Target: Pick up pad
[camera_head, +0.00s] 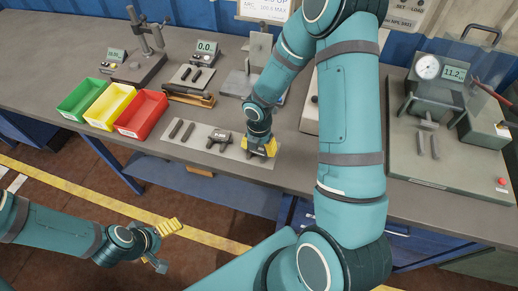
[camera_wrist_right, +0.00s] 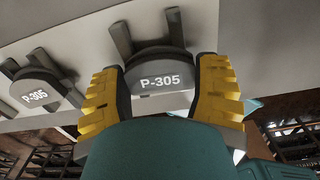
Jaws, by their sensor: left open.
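A dark pad (camera_wrist_right: 160,80) marked P-305 lies between the yellow fingers of my right gripper (camera_wrist_right: 163,98) in the right wrist view. The fingers sit against both its sides, with no clear gap, and its two prongs point away. In the head view my right gripper (camera_head: 261,150) is low over the right end of a light plate (camera_head: 200,147), and mostly hides this pad. A second P-305 pad (camera_wrist_right: 36,92) lies to the left on the plate and also shows in the head view (camera_head: 218,137). My left gripper (camera_head: 165,246) is open and empty, in front of the bench.
Green (camera_head: 83,97), yellow (camera_head: 110,104) and red (camera_head: 142,114) bins stand left of the plate. Several instruments line the back of the bench (camera_head: 40,50). A dial gauge fixture (camera_head: 428,88) stands at the right. The bench's front edge is close to the plate.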

